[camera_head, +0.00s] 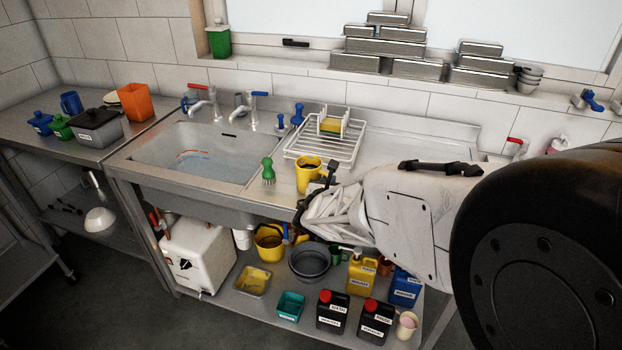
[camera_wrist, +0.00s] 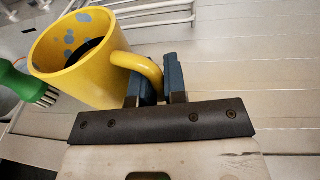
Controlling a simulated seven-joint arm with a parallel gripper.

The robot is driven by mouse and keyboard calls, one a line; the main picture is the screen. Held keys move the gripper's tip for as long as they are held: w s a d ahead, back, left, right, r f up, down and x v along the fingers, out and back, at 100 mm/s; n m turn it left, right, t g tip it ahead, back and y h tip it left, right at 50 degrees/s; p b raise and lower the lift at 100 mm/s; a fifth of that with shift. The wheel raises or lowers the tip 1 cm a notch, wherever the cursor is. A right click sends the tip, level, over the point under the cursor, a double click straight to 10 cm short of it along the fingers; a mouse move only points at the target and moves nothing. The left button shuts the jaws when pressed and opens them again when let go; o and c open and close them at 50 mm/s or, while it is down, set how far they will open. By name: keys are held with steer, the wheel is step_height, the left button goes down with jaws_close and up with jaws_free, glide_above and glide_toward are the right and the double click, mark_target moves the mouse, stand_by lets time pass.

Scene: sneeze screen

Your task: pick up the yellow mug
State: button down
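The yellow mug (camera_head: 307,176) is near the front edge of the steel counter, right of the sink; whether it touches the counter is hard to tell. In the wrist view the mug (camera_wrist: 85,62) fills the upper left, its open top showing blue-grey spots and a dark inside. My gripper (camera_wrist: 158,82) has its two blue-grey fingers close together on either side of the mug's handle, with little or no gap visible. It appears shut on the handle. In the head view my gripper (camera_head: 328,180) reaches in from the right, its fingertips partly hidden.
A green brush (camera_head: 268,170) stands left of the mug, beside the sink (camera_head: 190,155). A wire dish rack (camera_head: 325,143) with a sponge-like yellow and green item is just behind. The drainboard right of the rack is clear. Several containers stand on the lower shelf.

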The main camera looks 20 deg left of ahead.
steer(key=shift+r, duration=0.2)
steer(key=shift+r, duration=2.35)
